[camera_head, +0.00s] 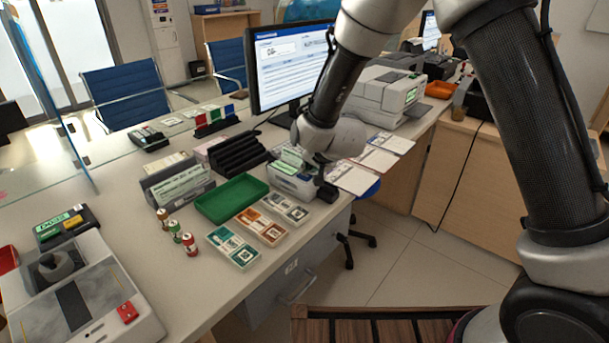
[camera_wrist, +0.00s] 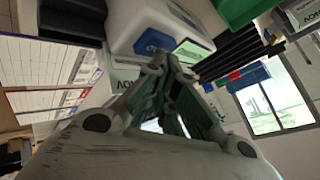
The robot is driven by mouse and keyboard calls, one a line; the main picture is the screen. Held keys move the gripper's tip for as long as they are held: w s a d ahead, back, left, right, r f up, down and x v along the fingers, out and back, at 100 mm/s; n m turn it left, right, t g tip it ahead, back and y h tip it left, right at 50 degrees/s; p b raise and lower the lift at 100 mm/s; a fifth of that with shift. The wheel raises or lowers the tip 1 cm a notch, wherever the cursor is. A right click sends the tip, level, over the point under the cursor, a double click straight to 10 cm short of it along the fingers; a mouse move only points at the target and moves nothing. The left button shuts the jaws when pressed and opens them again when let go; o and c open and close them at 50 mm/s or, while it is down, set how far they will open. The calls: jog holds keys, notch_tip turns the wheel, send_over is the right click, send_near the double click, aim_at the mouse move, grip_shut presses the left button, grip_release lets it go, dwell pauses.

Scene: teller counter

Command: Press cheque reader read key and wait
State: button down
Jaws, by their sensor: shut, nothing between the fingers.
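The cheque reader is a small white box (camera_head: 292,184) on the counter's right part, with a green-and-white slip or panel on it. In the wrist view it shows as a white body (camera_wrist: 150,14) with a blue patch (camera_wrist: 153,41), perhaps the read key, and a green-edged panel (camera_wrist: 192,52). My gripper (camera_wrist: 170,66) is shut and empty, its fingertips close to the reader's near face. I cannot tell whether they touch it. In the head view my wrist hides part of the reader and most of the gripper.
A green tray (camera_head: 232,198), a black rack (camera_head: 238,154) and several card packs (camera_head: 262,227) crowd the left side. A monitor (camera_head: 290,65) and a printer (camera_head: 386,97) stand behind. Paper forms (camera_head: 352,178) lie to the right. The counter's front edge is near.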

jog(key=shift+r, duration=0.75)
jog(key=shift+d+r, duration=0.1)
jog(key=shift+r, duration=2.4)
jog(key=shift+s, duration=0.1)
